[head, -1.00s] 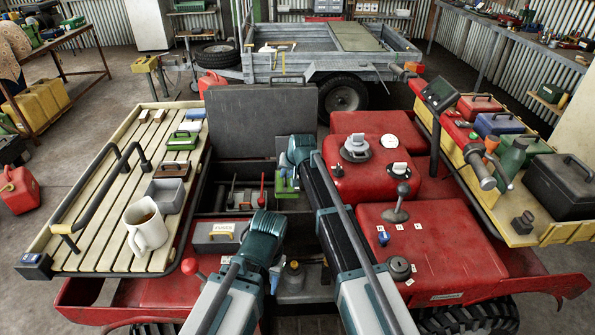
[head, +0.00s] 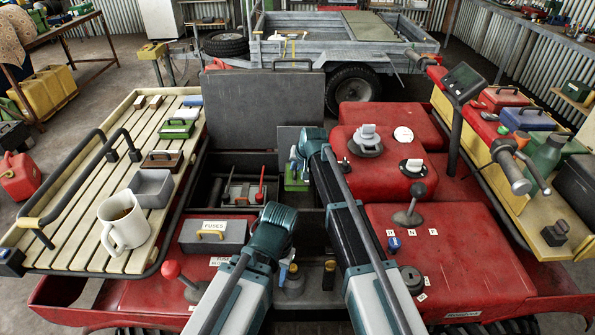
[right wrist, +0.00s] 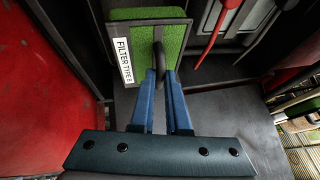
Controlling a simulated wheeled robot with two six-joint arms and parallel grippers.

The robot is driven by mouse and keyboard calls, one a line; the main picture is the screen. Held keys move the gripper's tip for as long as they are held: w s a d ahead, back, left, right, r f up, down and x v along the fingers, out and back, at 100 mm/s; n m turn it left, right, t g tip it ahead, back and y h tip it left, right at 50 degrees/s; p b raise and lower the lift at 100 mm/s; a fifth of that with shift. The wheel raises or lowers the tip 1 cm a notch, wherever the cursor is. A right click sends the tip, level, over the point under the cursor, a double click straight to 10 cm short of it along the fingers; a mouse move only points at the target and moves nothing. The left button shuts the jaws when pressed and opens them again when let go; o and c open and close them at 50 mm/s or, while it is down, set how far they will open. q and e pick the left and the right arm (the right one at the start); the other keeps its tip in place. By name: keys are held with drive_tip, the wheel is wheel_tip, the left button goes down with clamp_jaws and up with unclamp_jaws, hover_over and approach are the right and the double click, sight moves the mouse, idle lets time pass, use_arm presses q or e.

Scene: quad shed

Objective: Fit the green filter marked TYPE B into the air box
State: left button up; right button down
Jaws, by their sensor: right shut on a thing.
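The green filter (right wrist: 174,48) has a dark frame, a dark handle and a white label reading FILTER TYPE B in the right wrist view. My right gripper (right wrist: 166,72) is shut on its handle. In the head view, the filter (head: 297,184) hangs below my right gripper (head: 293,163) over the dark open bay in the middle of the red quad. Which part is the air box I cannot tell for sure; a grey panel (head: 291,139) stands just behind the gripper. My left gripper (head: 284,271) is mostly hidden by its arm, low over the quad's middle.
A raised dark lid (head: 262,105) stands behind the bay.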

sight(298, 178)
drive_tip(key=shift+f, duration=0.25)
wheel_tip(298, 178, down, 6)
drive_tip(key=b, duration=0.5)
drive_tip(key=shift+r+b, duration=0.2)
drive_tip(key=shift+b, duration=0.2)
drive_tip(key=shift+s+d, duration=0.1)
drive_tip(key=shift+s, duration=0.05)
idle(0.6)
drive_tip(key=shift+f, duration=0.15)
idle(0.6)
drive_tip(key=shift+f+b, duration=3)
drive_tip(key=shift+b, duration=0.15)
drive_tip(key=c, duration=0.8)
unclamp_jaws()
drive_tip(key=shift+r, duration=0.1)
